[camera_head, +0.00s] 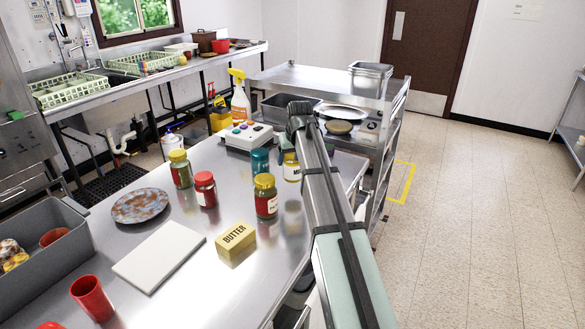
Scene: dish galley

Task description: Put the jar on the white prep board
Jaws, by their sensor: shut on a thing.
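The white prep board (160,256) lies flat and bare on the steel table, left of the butter block. My gripper (287,146) is at the far side of the table, mostly hidden by my arm. It is shut on a jar (292,172) with a yellow lid and pale label, partly covered by my arm. Whether this jar touches the table I cannot tell. Other jars stand nearby: one with a teal lid (260,162), one with a yellow lid and red label (265,197), one with a red lid (205,190), and another yellow-lidded one (180,169).
A butter block (236,242) sits right of the board, a speckled plate (141,206) behind it. A red cup (92,298) and a grey bin (45,262) are to the left. A control box (247,136) and spray bottle (239,100) stand behind the jars.

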